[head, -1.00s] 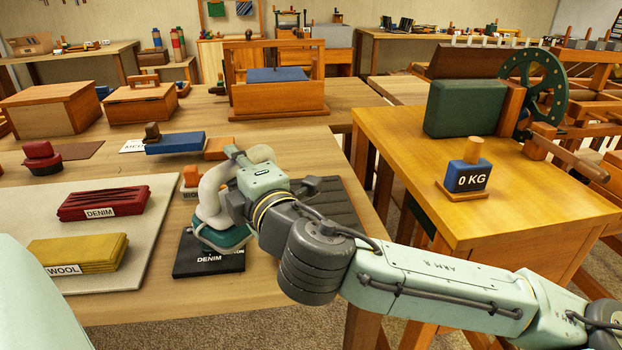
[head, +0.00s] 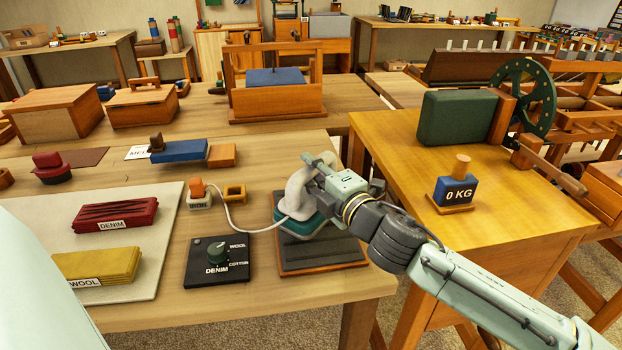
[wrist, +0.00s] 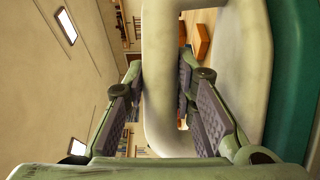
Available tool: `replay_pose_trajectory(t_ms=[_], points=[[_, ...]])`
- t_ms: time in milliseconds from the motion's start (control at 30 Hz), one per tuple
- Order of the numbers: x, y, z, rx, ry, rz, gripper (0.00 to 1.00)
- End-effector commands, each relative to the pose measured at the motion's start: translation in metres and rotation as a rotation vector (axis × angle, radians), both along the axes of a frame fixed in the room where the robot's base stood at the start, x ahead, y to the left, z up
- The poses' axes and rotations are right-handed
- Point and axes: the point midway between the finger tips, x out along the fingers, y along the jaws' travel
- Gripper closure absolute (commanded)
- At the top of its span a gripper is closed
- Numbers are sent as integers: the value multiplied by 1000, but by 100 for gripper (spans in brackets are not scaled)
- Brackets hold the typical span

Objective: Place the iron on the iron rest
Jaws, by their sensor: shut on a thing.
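The iron (head: 300,196) has a cream body and handle and a dark green base, with a white cord on its left. My gripper (head: 320,174) is shut on the cream handle; in the wrist view its pads (wrist: 186,85) press on both sides of the iron's handle (wrist: 158,80). The iron rest (head: 325,258), a dark ridged slab, lies on the table near its right front edge. The iron is over the far left part of the rest, base down. I cannot tell whether the base touches the slab, as the iron and my arm hide part of it.
A black dial panel (head: 216,270) marked DENIM, WOOL and COTTON lies left of the rest. Further left, a pale board (head: 150,262) bears red denim (head: 116,214) and yellow wool (head: 96,264).

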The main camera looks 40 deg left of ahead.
Motion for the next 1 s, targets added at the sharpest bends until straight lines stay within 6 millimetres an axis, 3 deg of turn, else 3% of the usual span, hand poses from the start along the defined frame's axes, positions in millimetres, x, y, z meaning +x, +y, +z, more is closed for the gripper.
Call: replay_pose_trajectory(t_ms=[233,667,700,1000], points=[[0,0,-25,3,1,0,100],[-1,0,-33,2,-3,0,100],[-1,0,-34,-1,1,-1,75],[0,0,-34,-1,1,-1,56]])
